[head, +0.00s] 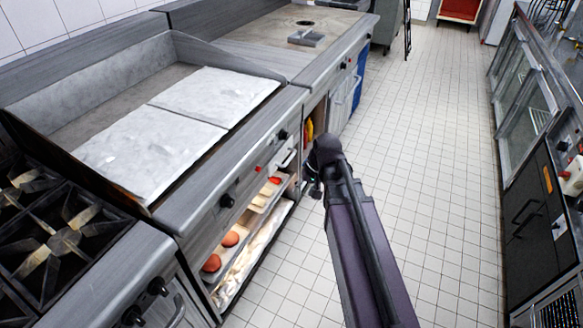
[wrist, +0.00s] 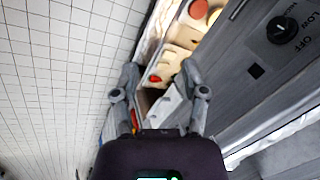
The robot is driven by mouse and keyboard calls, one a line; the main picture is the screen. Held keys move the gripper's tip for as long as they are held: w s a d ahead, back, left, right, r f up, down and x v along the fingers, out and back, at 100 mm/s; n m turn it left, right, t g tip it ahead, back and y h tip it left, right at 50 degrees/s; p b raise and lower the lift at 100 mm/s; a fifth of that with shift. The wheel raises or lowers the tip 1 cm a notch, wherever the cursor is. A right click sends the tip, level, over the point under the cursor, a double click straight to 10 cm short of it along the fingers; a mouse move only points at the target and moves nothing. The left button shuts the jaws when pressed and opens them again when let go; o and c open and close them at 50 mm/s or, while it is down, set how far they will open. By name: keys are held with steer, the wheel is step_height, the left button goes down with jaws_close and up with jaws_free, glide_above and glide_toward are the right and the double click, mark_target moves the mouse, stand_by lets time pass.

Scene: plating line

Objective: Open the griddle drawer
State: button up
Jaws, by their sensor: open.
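The griddle (head: 152,140) is a steel unit with pale flat plates on top and a knobbed front panel. Below the panel, an open front (head: 243,250) shows red round items and pale trays. A small light bar-like part (head: 287,158) at its right end may be the griddle drawer's handle; I cannot tell surely. My gripper (head: 316,188) is low beside that end, mostly hidden by my arm. In the wrist view my gripper (wrist: 160,72) is open, with a pale grey panel or handle piece (wrist: 172,106) appearing between its fingers; contact is unclear.
A burner range (head: 65,238) stands at the near left. A further counter (head: 290,40) with a grey block on top continues beyond the griddle. White tiled floor (head: 410,130) is clear along the aisle. Glass-fronted and dark cabinets (head: 530,200) line the right side.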

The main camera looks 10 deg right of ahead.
steer(key=w+f+m+t+y+b, duration=0.1)
steer(key=w+f+y+b, duration=0.2)
steer(key=w+f+b, duration=0.5)
steer(key=m+t+y+b, duration=0.5)
steer(key=t+y+b, duration=0.15)
steer(key=b, duration=1.45)
glide_toward(291, 157)
steer(key=s+d, duration=0.2)
steer(key=s, duration=0.1)
steer(key=shift+w+d+t, duration=0.25)
steer(key=shift+t, duration=0.1)
steer(key=shift+a, duration=0.1)
steer(key=shift+b+x, duration=1.6)
steer(key=shift+x, duration=5.25)
steer(key=shift+f, duration=0.15)
jaws_close()
